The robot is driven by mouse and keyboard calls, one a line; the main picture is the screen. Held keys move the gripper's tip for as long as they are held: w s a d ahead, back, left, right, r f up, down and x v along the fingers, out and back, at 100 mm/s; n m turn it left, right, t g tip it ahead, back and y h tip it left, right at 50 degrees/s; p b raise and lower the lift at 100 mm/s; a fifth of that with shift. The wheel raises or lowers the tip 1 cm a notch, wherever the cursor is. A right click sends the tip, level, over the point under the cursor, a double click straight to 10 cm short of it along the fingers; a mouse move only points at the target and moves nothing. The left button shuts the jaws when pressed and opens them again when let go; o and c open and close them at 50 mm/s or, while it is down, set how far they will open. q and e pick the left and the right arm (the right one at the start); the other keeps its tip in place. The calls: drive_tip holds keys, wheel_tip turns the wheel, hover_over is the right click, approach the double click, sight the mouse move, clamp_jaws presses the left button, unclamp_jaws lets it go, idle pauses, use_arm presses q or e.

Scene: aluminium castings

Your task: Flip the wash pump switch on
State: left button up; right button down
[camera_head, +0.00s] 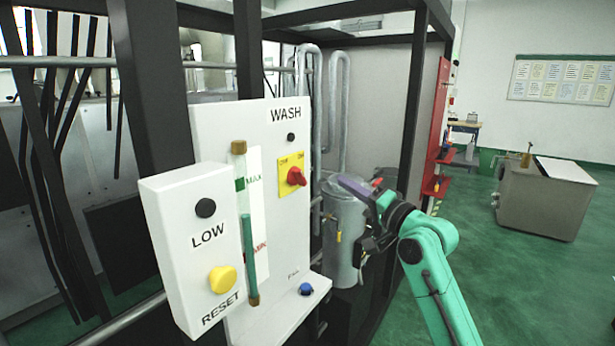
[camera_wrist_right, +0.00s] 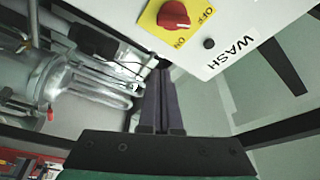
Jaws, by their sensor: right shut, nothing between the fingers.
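The wash pump switch is a red rotary knob (camera_head: 296,177) on a yellow plate marked OFF and ON, under the WASH label on a white panel (camera_head: 215,130). It also shows at the top of the right wrist view (camera_wrist_right: 174,14). I cannot tell surely which mark the knob points to. My right gripper (camera_head: 346,184) is to the right of the knob, apart from it, with its fingers shut and empty. In the right wrist view its closed fingers (camera_wrist_right: 160,75) point past the panel's edge. My left gripper is not in view.
A white box with a LOW label and a yellow RESET button (camera_head: 222,279) stands left of the switch. A sight tube (camera_head: 247,220) and a blue knob (camera_head: 306,289) are on the panel. A metal cylinder (camera_head: 342,225) stands behind my right gripper. A dark frame post (camera_head: 405,125) rises nearby.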

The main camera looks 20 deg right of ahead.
sight(298, 177)
drive_tip(key=p+x, duration=0.1)
drive_tip(key=x, duration=0.2)
drive_tip(key=p+x, duration=0.2)
drive_tip(key=x, duration=0.1)
drive_tip(key=p+x, duration=0.1)
drive_tip(key=x, duration=0.3)
drive_tip(key=shift+s+r+p, duration=0.1)
drive_tip(key=shift+r+p, duration=0.25)
drive_tip(key=shift+p, duration=0.05)
use_arm(q)
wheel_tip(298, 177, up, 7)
drive_tip(key=p, duration=0.2)
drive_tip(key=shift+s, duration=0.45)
use_arm(e)
drive_tip(key=s+a+f, duration=0.2)
drive_tip(key=shift+s+a+f, duration=0.25)
drive_tip(key=shift+f, duration=0.05)
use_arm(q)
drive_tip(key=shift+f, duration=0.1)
use_arm(e)
drive_tip(key=shift+w+f, duration=0.1)
drive_tip(key=shift+w, duration=0.05)
